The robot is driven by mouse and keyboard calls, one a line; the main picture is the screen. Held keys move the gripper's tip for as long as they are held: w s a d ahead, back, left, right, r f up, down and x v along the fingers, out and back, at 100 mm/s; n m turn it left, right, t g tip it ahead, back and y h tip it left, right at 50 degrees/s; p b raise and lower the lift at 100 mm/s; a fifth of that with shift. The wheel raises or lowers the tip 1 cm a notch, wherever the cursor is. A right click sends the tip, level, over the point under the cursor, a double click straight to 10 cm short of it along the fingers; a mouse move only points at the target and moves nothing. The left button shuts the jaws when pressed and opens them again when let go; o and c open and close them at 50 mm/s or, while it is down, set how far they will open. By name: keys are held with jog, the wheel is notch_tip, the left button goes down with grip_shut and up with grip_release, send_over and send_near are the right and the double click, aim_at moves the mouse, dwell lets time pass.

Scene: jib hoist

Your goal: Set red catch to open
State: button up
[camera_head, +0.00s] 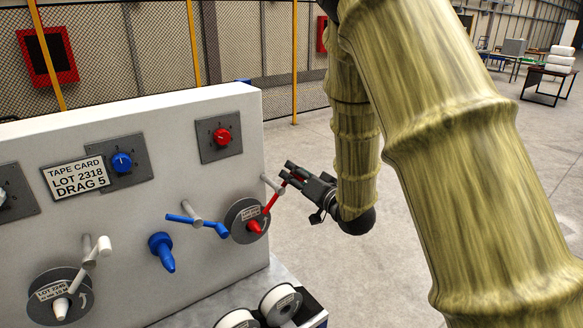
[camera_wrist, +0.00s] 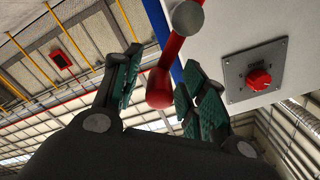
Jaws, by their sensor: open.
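The red catch (camera_head: 271,203) is a slim red lever by a grey post at the right end of the white panel (camera_head: 215,185). It slants up right from near a red cone on a grey disc. My gripper (camera_head: 287,173) is at the lever's upper right end, coming from the right. In the wrist view, the open fingers (camera_wrist: 158,92) stand on either side of the lever's red rounded end (camera_wrist: 159,88). Whether they touch it cannot be told. The lever's grey round cap (camera_wrist: 188,18) shows above.
A blue lever (camera_head: 197,221) and blue cone (camera_head: 161,251) are left of the red catch. A red dial (camera_head: 221,136) is above. A white lever (camera_head: 97,252) is at far left. White rolls (camera_head: 280,303) lie below. Open floor (camera_head: 330,270) is to the right.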

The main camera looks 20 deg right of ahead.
jog(key=shift+p+x, duration=0.3)
jog(key=shift+x, duration=0.9)
grip_shut()
